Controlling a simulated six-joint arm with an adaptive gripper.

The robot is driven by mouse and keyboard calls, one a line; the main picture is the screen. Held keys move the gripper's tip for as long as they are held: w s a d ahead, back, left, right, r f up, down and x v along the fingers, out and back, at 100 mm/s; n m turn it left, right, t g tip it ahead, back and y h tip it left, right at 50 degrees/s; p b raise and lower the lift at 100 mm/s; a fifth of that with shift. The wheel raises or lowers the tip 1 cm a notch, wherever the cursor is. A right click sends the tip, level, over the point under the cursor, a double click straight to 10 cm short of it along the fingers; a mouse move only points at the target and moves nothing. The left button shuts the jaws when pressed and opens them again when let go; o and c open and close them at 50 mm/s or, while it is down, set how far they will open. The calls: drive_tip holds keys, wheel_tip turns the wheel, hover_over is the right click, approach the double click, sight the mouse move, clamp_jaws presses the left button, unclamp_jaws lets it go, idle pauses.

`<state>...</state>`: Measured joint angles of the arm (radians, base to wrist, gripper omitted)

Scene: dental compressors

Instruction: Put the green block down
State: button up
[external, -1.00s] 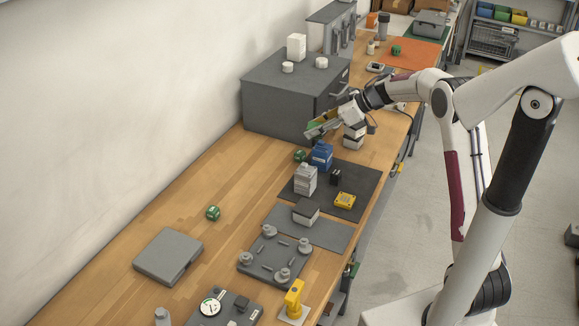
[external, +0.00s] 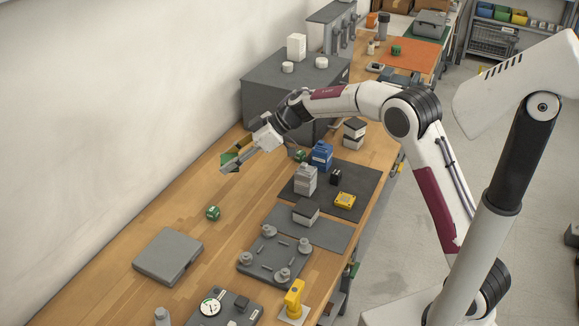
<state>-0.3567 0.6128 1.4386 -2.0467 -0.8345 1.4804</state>
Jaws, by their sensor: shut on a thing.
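My gripper (external: 238,161) is shut on the green block (external: 228,159), which shows partly between the fingers. The gripper is tilted down to the left, and it and the block appear to be above the wooden bench (external: 190,200), near the wall. The gap between the block and the bench cannot be judged exactly. The fingers hide part of the block.
A green die-like cube (external: 213,213) lies on the bench below the gripper, and another (external: 299,156) sits beside a blue block (external: 321,155). A grey case (external: 168,256) lies front left. A large grey cabinet (external: 275,85) stands behind.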

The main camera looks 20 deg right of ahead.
sight(172, 251)
drive_tip(key=s+a+n+g, duration=0.1)
drive_tip(key=s+a, duration=0.5)
drive_tip(key=a, duration=0.2)
drive_tip(key=s+a+n+g, duration=0.1)
drive_tip(key=s+a+n, duration=0.1)
drive_tip(key=s+a, duration=0.55)
drive_tip(key=f, duration=0.1)
drive_tip(key=a+f, duration=0.1)
drive_tip(key=f, duration=0.1)
drive_tip(key=w+f, duration=0.1)
drive_tip(key=f, duration=0.1)
drive_tip(key=shift+a, duration=0.3)
drive_tip(key=shift+f, duration=3.05)
drive_tip(key=shift+f, duration=1.9)
drive_tip(key=shift+f, duration=0.1)
